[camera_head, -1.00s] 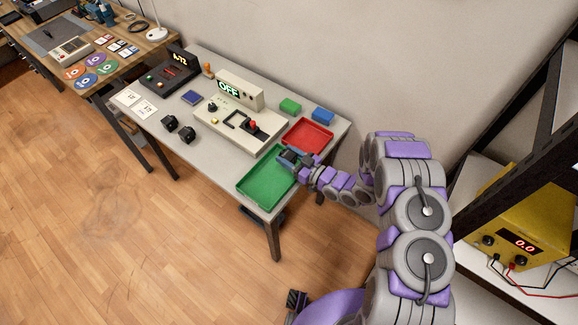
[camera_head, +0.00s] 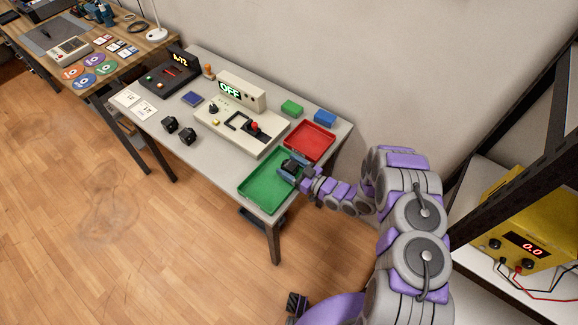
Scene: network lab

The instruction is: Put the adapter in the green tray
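The green tray (camera_head: 262,190) lies at the right front of the grey table. My gripper (camera_head: 289,167) is over the tray's right side, close to its floor. Its fingers are dark and small here, so I cannot tell whether they are open or hold something. Two black block-like items, a left one (camera_head: 170,124) and a right one (camera_head: 187,137), sit near the table's front edge. They could be adapters, but they are too small to identify for sure.
A red tray (camera_head: 309,141) sits just behind the green one. A console with a joystick (camera_head: 240,122) fills the table's middle. A green block (camera_head: 291,107) and a blue block (camera_head: 325,117) stand at the back. A black shelf with a yellow power supply (camera_head: 528,232) is at right.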

